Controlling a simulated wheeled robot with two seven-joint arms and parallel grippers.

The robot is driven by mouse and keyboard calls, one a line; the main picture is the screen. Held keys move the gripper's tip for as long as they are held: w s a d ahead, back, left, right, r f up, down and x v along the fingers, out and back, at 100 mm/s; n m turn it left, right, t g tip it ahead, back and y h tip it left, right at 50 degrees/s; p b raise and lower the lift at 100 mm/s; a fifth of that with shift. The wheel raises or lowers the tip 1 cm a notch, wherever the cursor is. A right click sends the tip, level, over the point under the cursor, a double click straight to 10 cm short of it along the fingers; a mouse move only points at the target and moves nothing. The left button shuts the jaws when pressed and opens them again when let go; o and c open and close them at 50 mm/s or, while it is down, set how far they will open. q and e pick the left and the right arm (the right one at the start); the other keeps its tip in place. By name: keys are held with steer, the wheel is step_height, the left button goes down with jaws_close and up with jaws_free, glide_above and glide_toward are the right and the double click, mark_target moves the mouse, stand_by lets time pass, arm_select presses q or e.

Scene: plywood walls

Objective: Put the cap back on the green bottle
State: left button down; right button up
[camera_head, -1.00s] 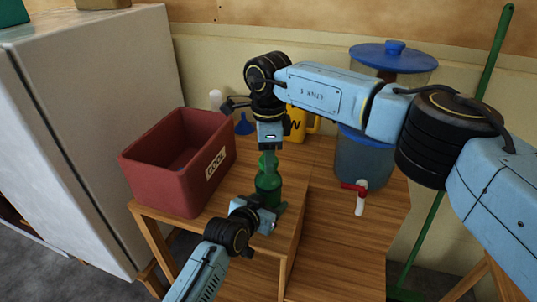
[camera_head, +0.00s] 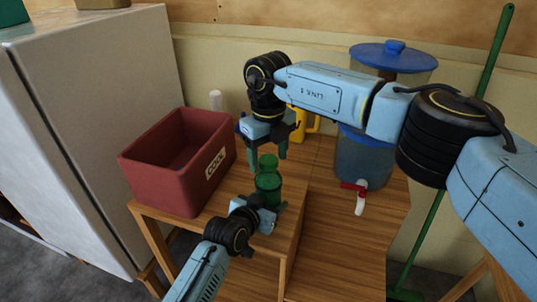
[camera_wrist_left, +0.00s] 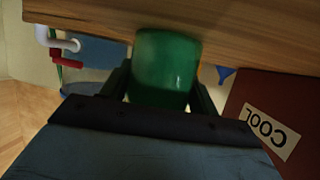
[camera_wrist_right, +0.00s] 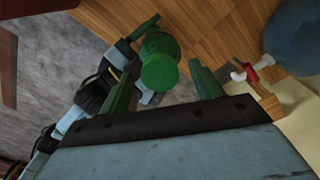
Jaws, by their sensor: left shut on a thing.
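The green bottle (camera_head: 268,188) stands upright near the front of the wooden table. My left gripper (camera_head: 266,212) is shut around its lower body; the left wrist view shows the bottle (camera_wrist_left: 167,68) between the fingers. The green cap (camera_head: 267,161) sits on top of the bottle. It shows as a round green disc in the right wrist view (camera_wrist_right: 160,72); how tightly it is seated I cannot tell. My right gripper (camera_head: 264,153) is open and empty just above the cap, its fingers (camera_wrist_right: 163,88) spread apart and clear of it.
A red COOL box (camera_head: 165,178) stands left of the bottle. A blue-lidded water dispenser (camera_head: 365,160) with a red and white tap (camera_head: 358,195) stands at right. A yellow mug (camera_head: 312,122) is partly hidden behind my right arm.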

step_height(320, 180, up, 12)
stand_by(0.7)
arm_select(q)
steer(key=shift+c, duration=1.5)
jaws_free()
steer(key=shift+s, duration=0.1)
steer(key=p+v, duration=0.4)
steer(key=v, duration=0.9)
arm_select(e)
step_height(320, 180, up, 4)
steer(key=shift+f, duration=0.1)
arm_select(q)
steer(key=shift+a, duration=0.15)
